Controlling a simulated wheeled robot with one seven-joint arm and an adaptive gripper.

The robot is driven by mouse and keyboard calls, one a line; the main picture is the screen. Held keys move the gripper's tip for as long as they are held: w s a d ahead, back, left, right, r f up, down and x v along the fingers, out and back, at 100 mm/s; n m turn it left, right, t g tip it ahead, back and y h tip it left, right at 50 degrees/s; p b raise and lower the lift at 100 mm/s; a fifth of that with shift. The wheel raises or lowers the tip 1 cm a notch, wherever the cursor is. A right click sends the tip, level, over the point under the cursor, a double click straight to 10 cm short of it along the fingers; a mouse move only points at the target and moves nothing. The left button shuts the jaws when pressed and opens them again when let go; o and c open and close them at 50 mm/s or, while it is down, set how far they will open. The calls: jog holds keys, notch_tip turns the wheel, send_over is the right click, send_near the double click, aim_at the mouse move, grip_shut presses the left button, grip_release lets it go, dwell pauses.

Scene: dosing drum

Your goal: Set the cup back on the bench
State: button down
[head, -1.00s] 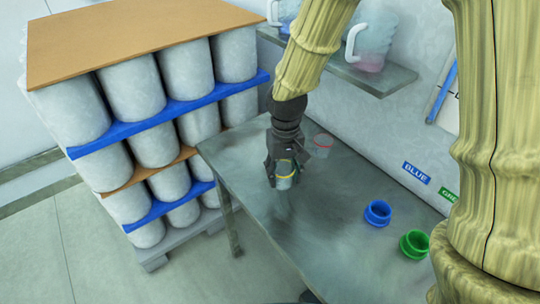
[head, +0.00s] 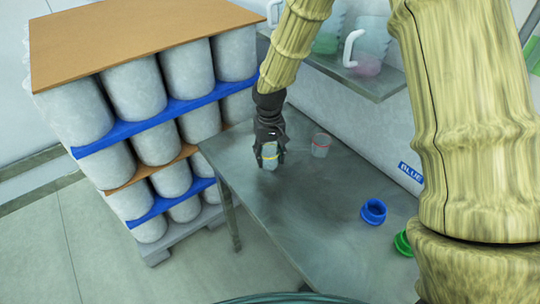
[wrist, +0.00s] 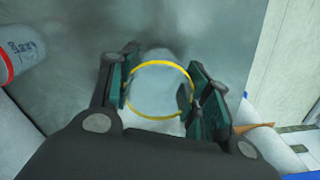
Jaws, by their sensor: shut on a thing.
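A clear cup with a yellow ring (head: 270,157) is between the fingers of my gripper (head: 269,150), near the left end of the grey bench (head: 300,220). In the wrist view the yellow-ringed cup (wrist: 158,92) sits between the two dark green finger pads, and my gripper (wrist: 160,95) is shut on it. The cup looks upright, low over the bench top. I cannot tell whether its base touches the bench. The fingers hide parts of its sides.
A second clear cup with a red ring (head: 321,144) stands just right of my gripper. A blue collar (head: 374,211) and a green one (head: 402,243) lie farther right. A shelf with jugs (head: 365,80) hangs behind. Stacked drums (head: 135,88) stand left. The bench middle is clear.

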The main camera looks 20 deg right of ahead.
jog(key=shift+f, duration=0.6)
jog(key=shift+f, duration=0.1)
jog(key=c, duration=0.7)
grip_release()
jog(key=shift+w+r+b, duration=0.1)
jog(key=shift+r+b, duration=0.8)
jog(key=shift+r, duration=5.2)
